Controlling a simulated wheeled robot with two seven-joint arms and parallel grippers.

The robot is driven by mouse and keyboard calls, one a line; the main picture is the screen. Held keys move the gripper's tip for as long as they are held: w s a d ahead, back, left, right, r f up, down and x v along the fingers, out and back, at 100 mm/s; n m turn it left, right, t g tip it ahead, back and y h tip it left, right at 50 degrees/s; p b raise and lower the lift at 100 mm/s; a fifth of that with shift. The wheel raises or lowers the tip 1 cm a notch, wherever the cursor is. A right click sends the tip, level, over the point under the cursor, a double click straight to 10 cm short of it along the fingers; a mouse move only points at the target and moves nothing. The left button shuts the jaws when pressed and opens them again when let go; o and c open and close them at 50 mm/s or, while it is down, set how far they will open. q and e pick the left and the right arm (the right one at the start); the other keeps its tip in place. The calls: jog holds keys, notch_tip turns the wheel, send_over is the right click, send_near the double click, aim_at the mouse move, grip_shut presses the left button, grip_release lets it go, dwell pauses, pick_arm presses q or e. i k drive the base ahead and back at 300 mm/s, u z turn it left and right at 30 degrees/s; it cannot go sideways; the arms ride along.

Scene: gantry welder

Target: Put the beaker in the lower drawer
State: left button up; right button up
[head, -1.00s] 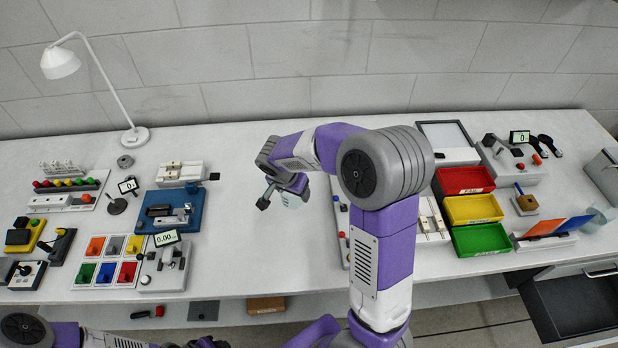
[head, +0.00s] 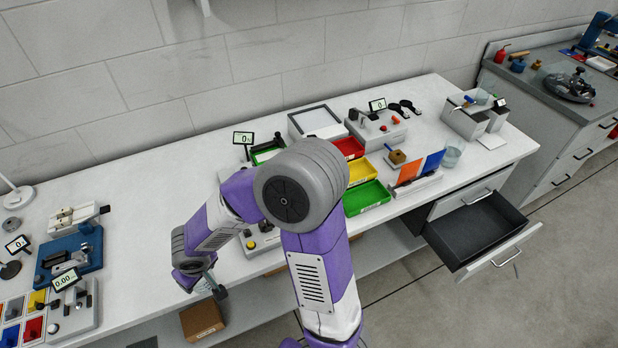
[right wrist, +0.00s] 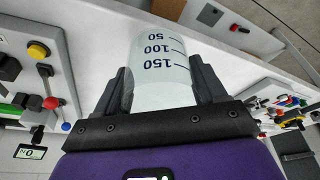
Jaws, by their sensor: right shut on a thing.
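The beaker (right wrist: 160,68) is clear, with dark 50, 100 and 150 marks, and sits between the fingers of my right gripper (right wrist: 157,88) in the right wrist view. The right gripper is shut on it. In the head view this gripper (head: 216,289) hangs over the table's front edge, left of my forearm, and the beaker is hard to make out there. The lower drawer (head: 480,234) is pulled out at the right end of the table, dark inside and empty, below a closed upper drawer (head: 474,199). My left gripper is out of view.
Red, yellow and green trays (head: 367,198) and a stand with orange and blue plates (head: 418,172) line the table near the drawers. Another clear vessel (head: 452,156) stands at the right. A cardboard box (head: 202,320) lies below the tabletop. Floor in front of the drawer is clear.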

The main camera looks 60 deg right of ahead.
aim_at(471, 233)
jog(key=u, duration=1.8)
jog(key=k, duration=2.9)
jog(key=z, duration=2.45)
